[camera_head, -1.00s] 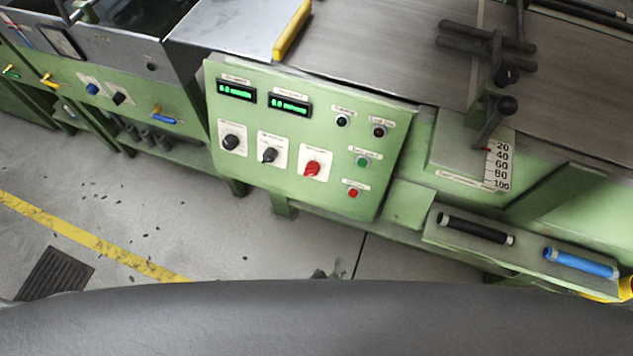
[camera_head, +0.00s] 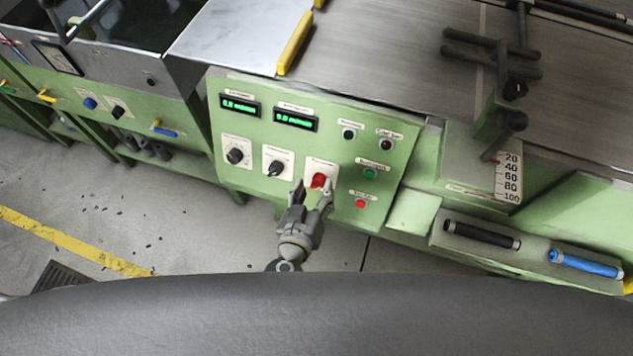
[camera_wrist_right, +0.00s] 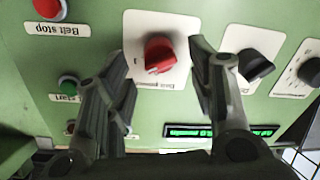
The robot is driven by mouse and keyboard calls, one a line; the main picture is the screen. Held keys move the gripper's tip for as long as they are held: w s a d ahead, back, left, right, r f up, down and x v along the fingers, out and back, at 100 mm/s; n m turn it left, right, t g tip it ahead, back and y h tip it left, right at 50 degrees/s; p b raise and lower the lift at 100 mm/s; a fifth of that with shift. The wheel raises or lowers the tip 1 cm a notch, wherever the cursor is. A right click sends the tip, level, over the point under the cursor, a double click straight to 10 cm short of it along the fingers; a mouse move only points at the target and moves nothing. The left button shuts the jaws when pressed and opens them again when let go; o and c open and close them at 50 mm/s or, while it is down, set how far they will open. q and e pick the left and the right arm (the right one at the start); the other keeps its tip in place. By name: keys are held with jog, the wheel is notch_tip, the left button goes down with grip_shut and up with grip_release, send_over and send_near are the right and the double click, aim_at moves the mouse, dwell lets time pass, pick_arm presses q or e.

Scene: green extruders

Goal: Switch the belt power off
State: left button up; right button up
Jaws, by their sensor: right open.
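The red rotary knob (camera_head: 319,180) sits on a white plate on the green control panel (camera_head: 230,180). It also shows in the right wrist view (camera_wrist_right: 158,55), where its small label is too blurred to read surely. My right gripper (camera_head: 313,190) is open in front of the knob, with one finger on each side of it. In the wrist view the fingers stand apart, and I see no clear contact with the knob. My left gripper is not in view.
Two black knobs (camera_head: 278,168) (camera_head: 235,155) sit left of the red one. A green button (camera_head: 370,174) and a red button (camera_head: 361,204), labelled Belt stop in the wrist view (camera_wrist_right: 47,8), are to the right. Two green displays (camera_head: 296,119) (camera_head: 239,105) are above.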

aim_at(318, 183)
jog(key=shift+x, duration=1.35)
jog(key=shift+c, duration=0.8)
jog(key=shift+a, duration=0.1)
jog(key=c, duration=0.9)
jog(key=shift+o, duration=0.2)
